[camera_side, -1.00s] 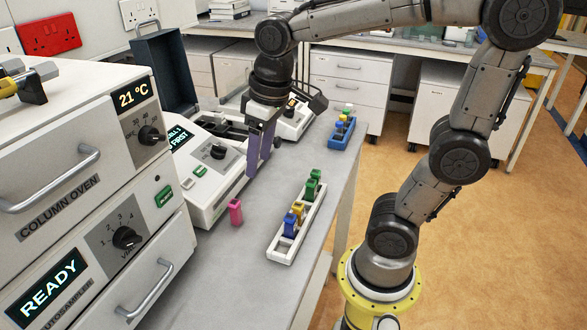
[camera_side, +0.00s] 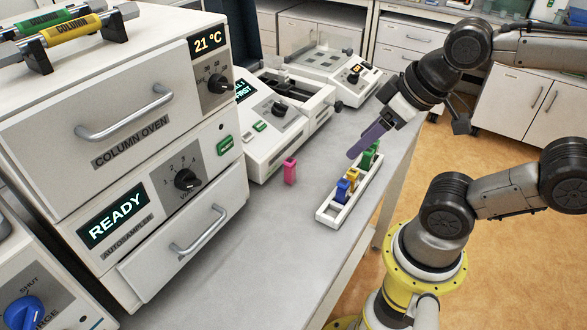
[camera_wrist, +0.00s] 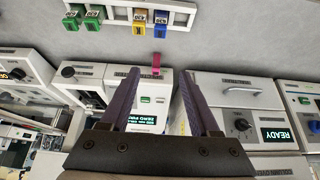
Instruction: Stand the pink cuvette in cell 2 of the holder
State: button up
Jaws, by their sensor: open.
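The pink cuvette (camera_side: 290,171) stands upright on the grey bench, left of the white holder (camera_side: 327,216) in the side view. In the wrist view the pink cuvette (camera_wrist: 156,64) shows beyond the gap between my fingers. The holder carries a blue cuvette (camera_side: 342,190), a yellow one (camera_side: 353,180) and two green ones (camera_side: 368,157). Its near end cell looks empty in the side view. In the wrist view there is also a gap between the green and yellow cuvettes. Cell numbers are not readable. My gripper (camera_side: 353,154) is open and empty, tilted above the bench near the holder's far end.
A white instrument (camera_side: 270,125) with a display stands behind the pink cuvette. The column oven (camera_side: 130,130) and autosampler (camera_side: 160,205) are stacked at the left. The bench in front of the pink cuvette is clear. The bench's right edge runs close beside the holder.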

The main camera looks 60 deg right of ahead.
aim_at(291, 161)
jog(key=w+t, duration=0.6)
jog(key=w, duration=0.4)
jog(key=shift+t, duration=0.7)
jog(key=f, duration=1)
jog(key=shift+s+d+f, duration=0.15)
jog(key=shift+s+d, duration=0.05)
jog(key=shift+s, duration=0.1)
jog(key=shift+x, duration=2.4)
jog(key=shift+c, duration=0.3)
grip_shut()
